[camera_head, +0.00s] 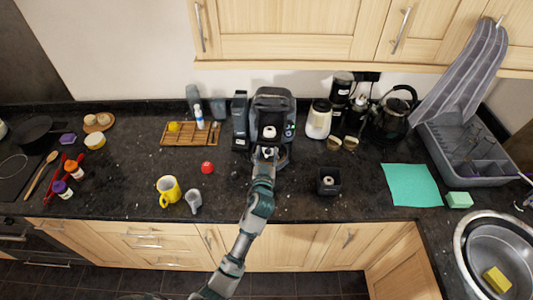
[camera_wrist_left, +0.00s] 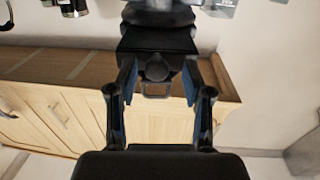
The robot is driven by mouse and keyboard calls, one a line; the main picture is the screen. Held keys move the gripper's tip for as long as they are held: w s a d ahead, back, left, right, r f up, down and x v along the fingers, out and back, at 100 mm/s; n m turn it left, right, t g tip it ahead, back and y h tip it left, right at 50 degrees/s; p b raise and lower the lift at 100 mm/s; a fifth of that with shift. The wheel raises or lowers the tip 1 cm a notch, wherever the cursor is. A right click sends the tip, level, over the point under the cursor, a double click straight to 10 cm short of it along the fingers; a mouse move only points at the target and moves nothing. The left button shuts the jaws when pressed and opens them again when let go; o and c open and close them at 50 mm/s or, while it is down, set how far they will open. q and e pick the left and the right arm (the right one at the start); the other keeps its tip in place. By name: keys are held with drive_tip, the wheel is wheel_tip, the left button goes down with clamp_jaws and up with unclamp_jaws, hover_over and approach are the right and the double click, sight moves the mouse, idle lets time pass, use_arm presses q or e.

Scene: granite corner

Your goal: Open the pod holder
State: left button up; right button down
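The dark coffee machine (camera_head: 274,98) stands at the back of the counter, against the wall. My left gripper (camera_head: 264,153) is at its front, and my arm hides part of the machine's lower front. In the left wrist view, my left gripper (camera_wrist_left: 159,82) is open, with one blue-padded finger on each side. Between and just beyond the fingers are a dark rounded part and a small metal loop (camera_wrist_left: 155,91) of the machine (camera_wrist_left: 158,40). I cannot tell whether the fingers touch it. The pod holder cannot be clearly made out. My right gripper is not in view.
A yellow mug (camera_head: 168,189) and a grey cup (camera_head: 194,201) stand front left of the machine. A red item (camera_head: 207,167) lies nearer it. A black square container (camera_head: 328,181) is at front right. Wall cabinets (camera_head: 290,30) hang above. A white canister (camera_head: 318,119) stands right.

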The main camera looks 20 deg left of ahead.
use_arm(q)
drive_tip(key=shift+d, duration=0.15)
drive_tip(key=shift+s+d, duration=0.15)
drive_tip(key=shift+s, duration=0.05)
drive_tip(key=s+d, duration=0.2)
drive_tip(key=s, duration=0.9)
drive_tip(key=shift+s, duration=0.25)
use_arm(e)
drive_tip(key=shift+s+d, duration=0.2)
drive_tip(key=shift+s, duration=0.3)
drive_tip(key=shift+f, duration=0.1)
